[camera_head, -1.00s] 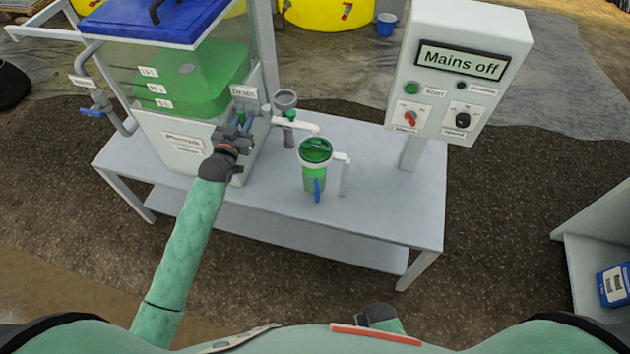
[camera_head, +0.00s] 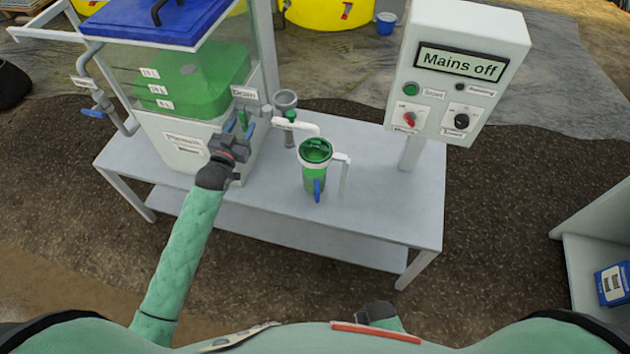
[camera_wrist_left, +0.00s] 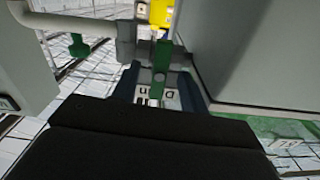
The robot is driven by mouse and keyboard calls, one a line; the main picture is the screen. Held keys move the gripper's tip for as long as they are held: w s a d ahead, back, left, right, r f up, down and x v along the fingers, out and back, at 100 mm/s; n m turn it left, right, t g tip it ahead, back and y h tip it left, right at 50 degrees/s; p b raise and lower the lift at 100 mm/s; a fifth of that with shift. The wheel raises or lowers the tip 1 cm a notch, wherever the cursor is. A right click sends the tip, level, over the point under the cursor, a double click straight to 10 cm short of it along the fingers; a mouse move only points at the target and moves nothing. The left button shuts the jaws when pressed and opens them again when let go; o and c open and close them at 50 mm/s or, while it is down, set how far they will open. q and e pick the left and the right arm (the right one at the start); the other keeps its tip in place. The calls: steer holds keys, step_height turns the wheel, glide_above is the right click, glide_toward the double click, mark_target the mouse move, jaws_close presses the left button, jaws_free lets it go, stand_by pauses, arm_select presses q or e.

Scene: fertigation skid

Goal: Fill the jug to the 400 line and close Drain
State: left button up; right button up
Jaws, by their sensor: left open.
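The jug (camera_head: 315,178) stands upright on the bench under the white spout (camera_head: 297,125). Green shows in its mouth and down its body; no 400 line is readable and no stream is distinguishable. The Drain valve's green handle (camera_head: 241,117) is upright beside the Drain label (camera_head: 244,94). My left gripper (camera_head: 239,128) is open at this valve. In the left wrist view the green handle (camera_wrist_left: 160,68) shows between the spread blue fingers (camera_wrist_left: 158,88), with a gap on each side. A dark part of my right arm shows at the bottom; its jaws cannot be made out.
The tank (camera_head: 190,80) of green liquid with a blue lid stands left of the jug. The control box (camera_head: 458,75) reads "Mains off". The bench (camera_head: 390,205) is clear right of the jug.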

arm_select(q)
steer(key=p+v, duration=0.1)
steer(key=v, duration=0.3)
steer(key=shift+s, duration=0.25)
arm_select(e)
steer(key=shift+r, duration=0.75)
stand_by(0.6)
arm_select(q)
steer(key=s+f+g+y, duration=0.1)
steer(key=s+f+g, duration=0.3)
steer(key=f, duration=0.8)
steer(key=s+f+n+g+y, duration=0.1)
steer(key=s+f+g, duration=0.1)
steer(key=s+f, duration=0.65)
steer(key=s+f+g+y, duration=0.1)
steer(key=s+f+g, duration=0.15)
steer(key=f, duration=1.15)
steer(key=s+d+f+g, duration=0.1)
steer(key=s+f+g, duration=0.2)
steer(key=s+f, duration=0.7)
steer(key=s+d+f+g+y+b, duration=0.1)
steer(key=s+f+g, duration=0.3)
steer(key=s+f, duration=0.6)
steer(key=s+d, duration=0.1)
steer(key=s, duration=0.4)
steer(key=shift+s+n, duration=0.3)
arm_select(e)
step_height(320, 180, down, 9)
steer(key=s+d, duration=0.1)
steer(key=shift+d, duration=0.2)
